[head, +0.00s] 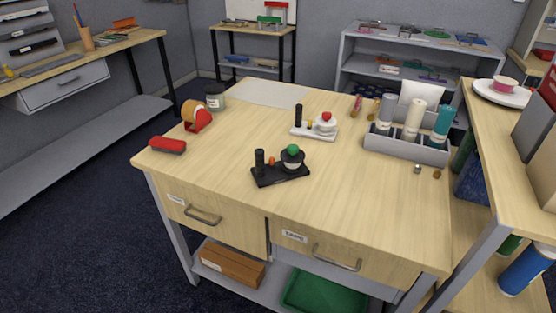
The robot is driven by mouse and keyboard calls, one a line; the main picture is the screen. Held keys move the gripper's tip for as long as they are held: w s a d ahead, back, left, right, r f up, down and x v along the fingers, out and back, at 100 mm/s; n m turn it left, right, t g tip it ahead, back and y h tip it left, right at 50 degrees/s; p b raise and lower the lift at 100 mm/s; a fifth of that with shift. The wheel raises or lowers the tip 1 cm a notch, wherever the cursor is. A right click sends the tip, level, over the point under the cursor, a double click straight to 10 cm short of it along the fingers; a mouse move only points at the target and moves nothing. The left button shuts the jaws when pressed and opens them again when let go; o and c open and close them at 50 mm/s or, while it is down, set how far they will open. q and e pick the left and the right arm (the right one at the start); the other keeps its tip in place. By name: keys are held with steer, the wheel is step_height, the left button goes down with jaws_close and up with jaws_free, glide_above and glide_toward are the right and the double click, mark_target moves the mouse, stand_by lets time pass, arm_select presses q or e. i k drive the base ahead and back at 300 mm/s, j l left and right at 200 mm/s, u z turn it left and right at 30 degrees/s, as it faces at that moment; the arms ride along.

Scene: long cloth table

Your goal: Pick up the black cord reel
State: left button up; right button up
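A black device (268,178), which looks like the black cord reel, stands on the wooden table near its front middle. A small orange part sits between post and spool. A similar white device (301,132) with a red knob stands behind it, to the right, apart from it. Neither of my grippers is in view.
The table (225,165) also holds a red block-like item (168,145), a red tape dispenser (199,121), a jar (215,99) and a grey caddy (405,149) of bottles. Two small pieces lie before the caddy. A shelf (508,150) adjoins at right. Table space around the black device is clear.

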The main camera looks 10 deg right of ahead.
mark_target(263, 175)
steer(key=i+l+u, duration=0.1)
steer(key=l, duration=0.3)
steer(key=i+l+u, duration=0.1)
steer(key=l, duration=0.3)
steer(key=l+u, duration=0.1)
steer(key=l, duration=0.3)
steer(key=i, duration=0.05)
